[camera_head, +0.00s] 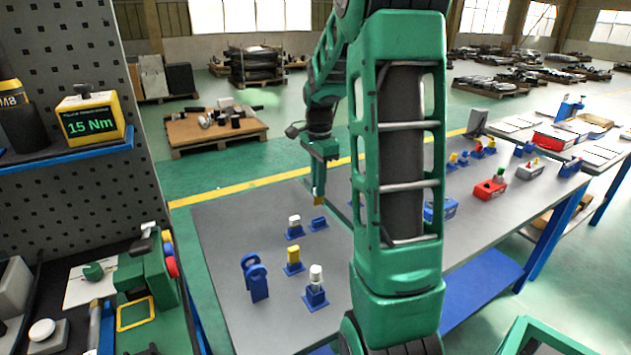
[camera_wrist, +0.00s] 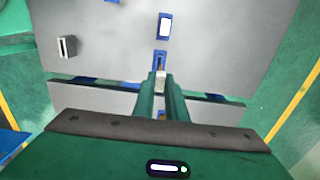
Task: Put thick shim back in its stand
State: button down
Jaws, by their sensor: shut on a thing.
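My gripper (camera_head: 319,198) points down over the grey table and is shut on a small block, which I take to be the thick shim (camera_head: 320,201). It looks gold-brown in the head view and pale between the fingertips in the wrist view (camera_wrist: 161,80). The block is above the table, apart from it as far as I can tell. A low blue stand (camera_head: 318,224) with nothing seen in it is just below and in front of the gripper. In the wrist view a blue stand (camera_wrist: 160,57) shows just past the fingertips; its lower part is hidden.
Nearby blue stands hold a white piece (camera_head: 294,220), a yellow piece (camera_head: 293,254) and a white cylinder (camera_head: 316,274). A blue ringed holder (camera_head: 256,280) stands at left. My arm hides the table's middle; red and blue items (camera_head: 490,188) stand farther right.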

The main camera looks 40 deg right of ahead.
jog(key=shift+f, duration=2.05)
jog(key=shift+s+f, duration=0.1)
jog(key=shift+f, duration=1.55)
jog(key=c, duration=1.7)
grip_release()
jog(key=shift+r, duration=2.45)
notch_tip(320, 180, up, 11)
jog(key=shift+f, duration=0.1)
